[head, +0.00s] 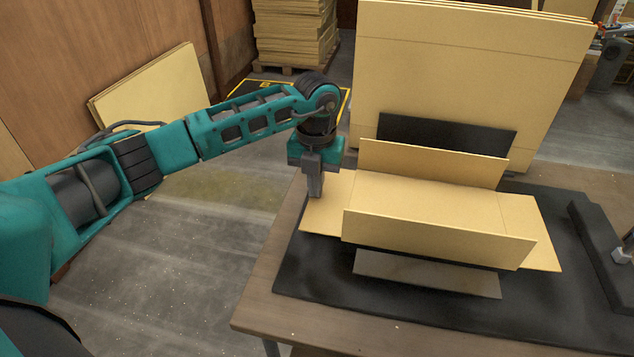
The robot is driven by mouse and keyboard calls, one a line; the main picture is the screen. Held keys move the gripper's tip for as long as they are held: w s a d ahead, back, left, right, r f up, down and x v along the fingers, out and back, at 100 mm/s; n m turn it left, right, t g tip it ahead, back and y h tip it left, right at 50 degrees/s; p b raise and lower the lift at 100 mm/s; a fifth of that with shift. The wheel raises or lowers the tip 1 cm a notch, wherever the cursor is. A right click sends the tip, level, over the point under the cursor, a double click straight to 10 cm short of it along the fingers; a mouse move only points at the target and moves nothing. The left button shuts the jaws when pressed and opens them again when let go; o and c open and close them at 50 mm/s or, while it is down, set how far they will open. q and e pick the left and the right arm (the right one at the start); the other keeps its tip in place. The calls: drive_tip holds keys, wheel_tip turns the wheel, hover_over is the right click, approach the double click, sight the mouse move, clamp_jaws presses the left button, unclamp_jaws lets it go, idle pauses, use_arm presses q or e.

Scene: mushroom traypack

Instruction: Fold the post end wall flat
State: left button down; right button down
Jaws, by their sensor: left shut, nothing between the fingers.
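A tan cardboard tray blank (430,195) lies on the black mat, with its near long wall (435,238) and far long wall (430,162) standing up. Its left end wall (331,205) lies about flat, angled slightly down outward. Its right end wall (541,235) also lies low and spread outward. I cannot tell which of them is the post end wall. My left gripper (315,190) points down with its fingers shut and empty, at the left end wall; whether it touches the cardboard is unclear. My right gripper is not in view.
The black mat (330,268) covers most of the wooden table (265,310). A dark bar-like block (600,250) lies at the right. Large cardboard sheets (460,75) stand behind the tray. A grey strip (425,275) shows below the near wall.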

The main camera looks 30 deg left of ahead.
use_arm(q)
drive_tip(key=shift+s+f, duration=0.15)
drive_tip(key=shift+f, duration=0.05)
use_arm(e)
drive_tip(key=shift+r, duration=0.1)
